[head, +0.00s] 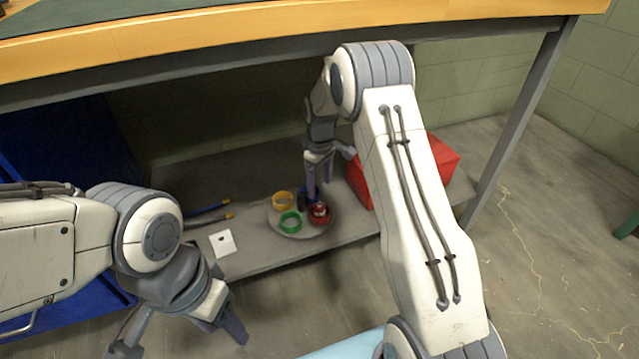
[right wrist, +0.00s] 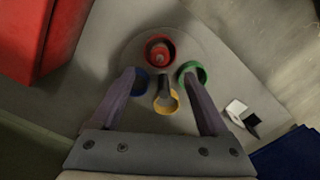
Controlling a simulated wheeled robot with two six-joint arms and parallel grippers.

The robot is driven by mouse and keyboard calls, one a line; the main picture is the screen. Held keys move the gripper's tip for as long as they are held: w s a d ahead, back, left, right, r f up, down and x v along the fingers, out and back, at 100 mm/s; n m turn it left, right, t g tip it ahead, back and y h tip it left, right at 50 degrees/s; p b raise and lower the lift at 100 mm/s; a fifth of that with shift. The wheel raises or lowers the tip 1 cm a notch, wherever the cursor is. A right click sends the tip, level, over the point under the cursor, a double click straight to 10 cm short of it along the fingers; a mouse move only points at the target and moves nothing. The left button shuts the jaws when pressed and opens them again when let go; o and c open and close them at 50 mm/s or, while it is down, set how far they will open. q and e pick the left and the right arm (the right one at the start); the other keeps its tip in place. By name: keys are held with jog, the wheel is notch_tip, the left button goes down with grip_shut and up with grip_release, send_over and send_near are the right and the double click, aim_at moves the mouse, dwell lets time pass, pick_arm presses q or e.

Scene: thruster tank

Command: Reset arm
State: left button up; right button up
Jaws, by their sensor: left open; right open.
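My right gripper (head: 326,170) reaches under the bench, above a round grey plate on the low shelf. Its two fingers are spread and empty in the right wrist view (right wrist: 160,76). The plate (right wrist: 125,55) lies beyond the fingertips. My left gripper (head: 182,335) is at the lower left in the head view, in front of the shelf, with its fingers apart and nothing between them.
The plate carries a yellow ring (head: 282,192), green ring (head: 289,232), red ring (right wrist: 160,38) around a small red piece, and blue ring (right wrist: 140,76). A dark cylinder (right wrist: 163,85) is at the yellow ring. A red box (head: 437,160) stands close right. The bench edge (head: 230,32) hangs above.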

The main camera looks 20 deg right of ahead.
jog(key=s+a+r+m+t, duration=0.1)
jog(key=s+a+r+m, duration=0.2)
jog(key=s, duration=0.8)
jog(key=s+a+r+m+t, duration=0.1)
jog(key=s+r+m+t, duration=0.15)
jog(key=s+r, duration=0.6)
jog(key=s+a+r+n+g+y+p, duration=0.1)
jog(key=s+a+r+n+g+p, duration=0.45)
jog(key=s+a+r+p, duration=1)
notch_tip(320, 180, up, 37)
jog(key=s+d+t+p, duration=0.1)
jog(key=t+p, duration=0.1)
jog(key=p, duration=3.1)
jog(key=shift+s+d+f+n+p, duration=0.2)
jog(key=shift+s+d+n+p, duration=0.1)
jog(key=shift+s+p, duration=0.1)
